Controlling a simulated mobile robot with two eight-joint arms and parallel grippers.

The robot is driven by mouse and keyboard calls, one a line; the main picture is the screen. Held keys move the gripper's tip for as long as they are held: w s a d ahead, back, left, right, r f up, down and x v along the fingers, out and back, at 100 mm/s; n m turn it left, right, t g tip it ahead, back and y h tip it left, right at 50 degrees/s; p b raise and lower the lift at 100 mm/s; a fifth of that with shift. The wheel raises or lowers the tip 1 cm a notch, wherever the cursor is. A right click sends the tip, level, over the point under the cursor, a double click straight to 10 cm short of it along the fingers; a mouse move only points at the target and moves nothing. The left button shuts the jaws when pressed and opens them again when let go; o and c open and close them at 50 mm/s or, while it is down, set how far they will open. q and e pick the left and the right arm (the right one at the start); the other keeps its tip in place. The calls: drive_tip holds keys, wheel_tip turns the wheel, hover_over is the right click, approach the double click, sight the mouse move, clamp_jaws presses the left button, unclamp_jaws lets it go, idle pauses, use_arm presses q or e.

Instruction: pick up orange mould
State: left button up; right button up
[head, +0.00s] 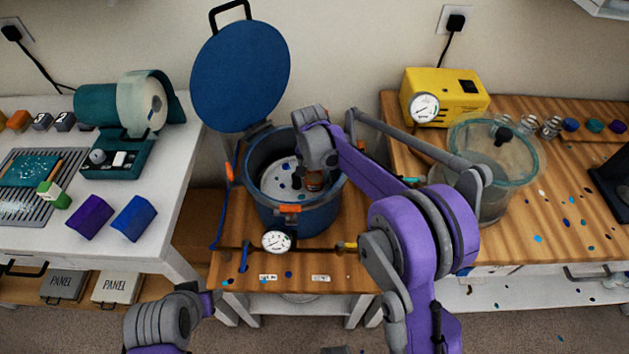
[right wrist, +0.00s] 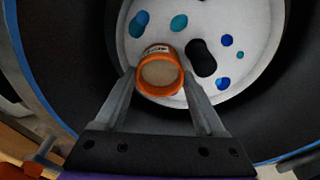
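The orange mould (right wrist: 160,74) is a small round cup with an orange rim, a pale filling and a white label. It is inside the blue pot (head: 302,216), over its pale spotted floor, and shows partly in the head view (head: 315,183). My right gripper (right wrist: 161,76) reaches down into the pot with one finger on each side of the mould. The fingertips are very close to its sides; I cannot tell whether they press on it. Part of my left arm shows at the bottom left of the head view, but its gripper does not.
The pot's round blue lid (head: 241,75) stands raised behind it. Orange clamps (head: 289,209) and a gauge (head: 277,241) are at the pot's front. A clear vessel (head: 507,150) and yellow pump (head: 452,95) are right. Purple (head: 90,217) and blue (head: 135,218) blocks lie on the left table.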

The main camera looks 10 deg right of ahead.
drive_tip(key=c, duration=0.7)
drive_tip(key=shift+r, duration=0.1)
drive_tip(key=shift+c, duration=0.2)
